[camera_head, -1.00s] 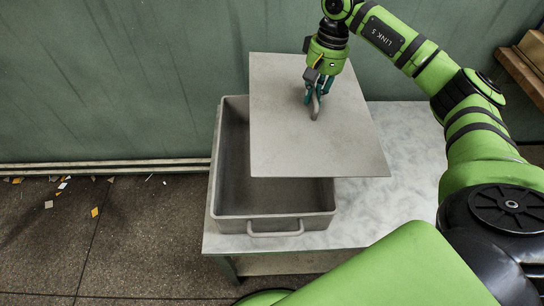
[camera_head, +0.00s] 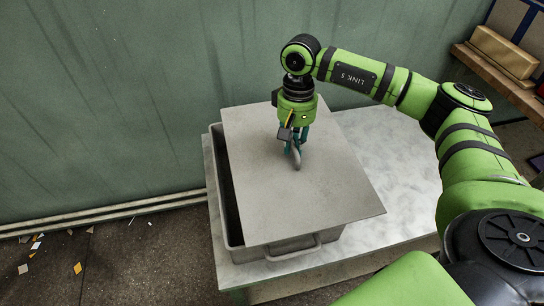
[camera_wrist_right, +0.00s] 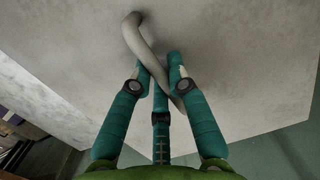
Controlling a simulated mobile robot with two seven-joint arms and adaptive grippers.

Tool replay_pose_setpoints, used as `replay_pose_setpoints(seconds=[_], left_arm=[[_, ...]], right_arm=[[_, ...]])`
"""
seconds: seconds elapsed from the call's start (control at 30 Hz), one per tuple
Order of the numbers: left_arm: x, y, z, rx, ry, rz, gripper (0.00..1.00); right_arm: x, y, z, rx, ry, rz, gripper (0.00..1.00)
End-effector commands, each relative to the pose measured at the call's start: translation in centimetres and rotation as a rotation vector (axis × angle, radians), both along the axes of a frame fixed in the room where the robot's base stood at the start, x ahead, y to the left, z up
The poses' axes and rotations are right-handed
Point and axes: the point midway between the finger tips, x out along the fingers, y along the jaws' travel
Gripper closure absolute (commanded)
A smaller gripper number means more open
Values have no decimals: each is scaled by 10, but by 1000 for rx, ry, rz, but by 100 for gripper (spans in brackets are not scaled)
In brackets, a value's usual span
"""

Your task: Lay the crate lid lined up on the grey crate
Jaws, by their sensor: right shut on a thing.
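The crate lid (camera_head: 262,198) is a flat grey plate in the head view. It covers most of the grey crate (camera_head: 222,180) but sits shifted to the right, leaving a strip of the crate open along its left side. A crate handle (camera_head: 294,251) shows at the front. My right gripper (camera_head: 297,162) is shut on the lid's curved handle, which shows in the right wrist view (camera_wrist_right: 146,45) between the teal fingers. Whether the lid touches the crate rim cannot be told. My left gripper is not in view.
The crate stands on a pale mottled table (camera_head: 395,165) with free room to its right. A green wall (camera_head: 110,100) rises behind. A wooden shelf with a tan box (camera_head: 502,52) is at the upper right. Small scraps lie on the floor at left.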

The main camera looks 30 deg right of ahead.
Motion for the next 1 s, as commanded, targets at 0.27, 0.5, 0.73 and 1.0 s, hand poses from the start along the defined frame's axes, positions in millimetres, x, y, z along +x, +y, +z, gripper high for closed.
replay_pose_setpoints(seconds=[0.27,0.5,0.73,1.0], left_arm=[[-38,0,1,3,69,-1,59],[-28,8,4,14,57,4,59],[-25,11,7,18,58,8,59],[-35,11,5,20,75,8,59]], right_arm=[[35,35,-28,2,-1,1,100],[38,38,-43,-1,1,-1,100],[38,38,-72,1,-1,-1,100],[37,38,-75,-1,2,0,59]])
